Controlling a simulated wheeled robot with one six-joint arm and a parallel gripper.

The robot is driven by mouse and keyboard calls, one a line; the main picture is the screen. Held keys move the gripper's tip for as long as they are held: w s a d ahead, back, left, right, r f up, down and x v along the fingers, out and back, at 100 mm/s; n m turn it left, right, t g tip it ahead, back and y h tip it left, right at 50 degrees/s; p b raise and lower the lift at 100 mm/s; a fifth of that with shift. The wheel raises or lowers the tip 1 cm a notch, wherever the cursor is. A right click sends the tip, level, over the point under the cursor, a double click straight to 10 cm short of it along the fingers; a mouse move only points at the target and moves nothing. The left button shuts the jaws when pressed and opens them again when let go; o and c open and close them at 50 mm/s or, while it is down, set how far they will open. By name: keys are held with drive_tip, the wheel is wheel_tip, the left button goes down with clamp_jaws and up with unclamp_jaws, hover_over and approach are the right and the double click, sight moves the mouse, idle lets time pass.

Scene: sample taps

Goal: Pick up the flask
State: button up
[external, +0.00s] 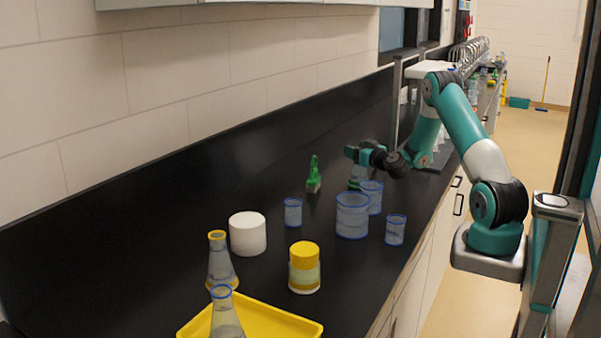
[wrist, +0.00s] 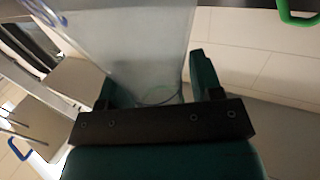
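My gripper (external: 362,156) is over the counter, behind the blue-rimmed beakers. In the wrist view, my gripper (wrist: 153,85) has one finger on each side of a clear glass vessel (wrist: 145,45) with blue markings. The vessel fills the space between the fingers; I cannot tell whether they press on it. The external view shows glass (external: 357,180) just below my gripper, partly hidden, so its shape and whether it is the flask are unclear. Two conical flasks stand near the front: one with a yellow rim (external: 221,265), one with a blue rim (external: 226,318).
A large beaker (external: 352,217), another behind it (external: 371,199) and smaller ones (external: 293,213) (external: 396,231) stand close by. A green object (external: 314,177) is left of my gripper. A white cylinder (external: 247,235), yellow-lidded jar (external: 304,272) and yellow tray (external: 270,319) are nearer.

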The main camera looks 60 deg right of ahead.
clamp_jaws()
drive_tip(key=shift+r, duration=0.1)
